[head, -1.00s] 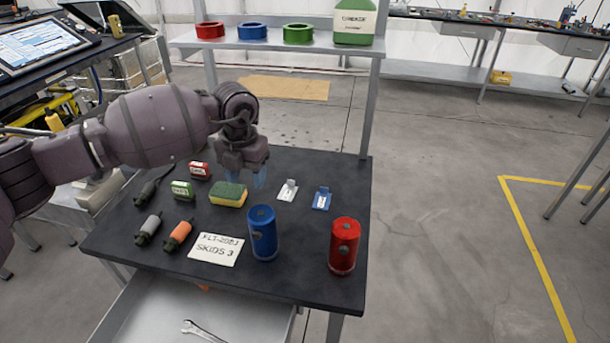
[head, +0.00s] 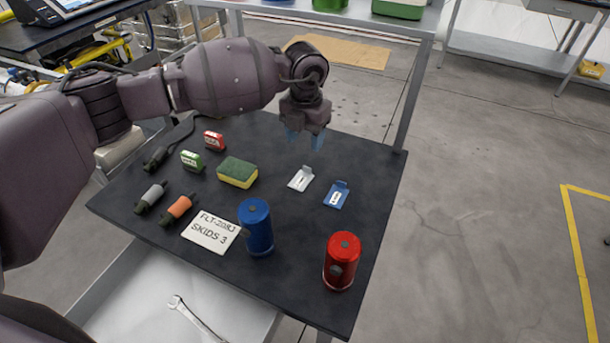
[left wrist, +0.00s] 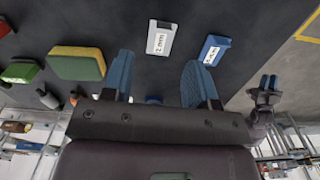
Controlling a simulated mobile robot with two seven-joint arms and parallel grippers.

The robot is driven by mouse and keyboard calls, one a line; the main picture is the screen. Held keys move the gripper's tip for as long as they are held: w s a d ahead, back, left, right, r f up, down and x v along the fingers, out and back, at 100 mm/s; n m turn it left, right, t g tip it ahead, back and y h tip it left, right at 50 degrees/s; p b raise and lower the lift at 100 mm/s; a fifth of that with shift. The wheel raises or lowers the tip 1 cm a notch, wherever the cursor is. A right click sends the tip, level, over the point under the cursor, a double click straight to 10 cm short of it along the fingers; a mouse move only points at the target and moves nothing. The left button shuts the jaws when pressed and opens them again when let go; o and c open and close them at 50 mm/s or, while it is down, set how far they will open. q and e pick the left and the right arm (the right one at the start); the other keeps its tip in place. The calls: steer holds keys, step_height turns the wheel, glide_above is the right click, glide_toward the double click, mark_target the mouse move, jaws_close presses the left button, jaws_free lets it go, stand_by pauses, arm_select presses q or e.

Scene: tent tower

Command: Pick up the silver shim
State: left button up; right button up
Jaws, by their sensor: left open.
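The silver shim (head: 301,178) is a small pale plate with a white label and a raised tab, lying on the dark tabletop. It also shows in the left wrist view (left wrist: 160,38), at the top, beyond the fingertips. My left gripper (head: 304,141) is open and empty, above the table and a little behind the shim, apart from it. Its two blue fingers show spread in the left wrist view (left wrist: 158,75). What looks like my right gripper (left wrist: 268,84) is small at the right of the left wrist view; its opening is unclear.
A blue shim (head: 337,195) lies just right of the silver one. A blue cylinder (head: 257,228) and a red cylinder (head: 342,262) stand nearer the front. A sponge (head: 237,172) lies to the left. A shelf post (head: 408,95) rises at the table's back right corner.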

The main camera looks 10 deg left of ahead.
mark_target(301, 178)
arm_select(q)
steer(key=f, duration=0.8)
steer(key=shift+s+d+f, duration=0.15)
steer(key=shift+d+f, duration=0.1)
steer(key=shift+f, duration=0.1)
jaws_close()
steer(key=shift+r, duration=0.1)
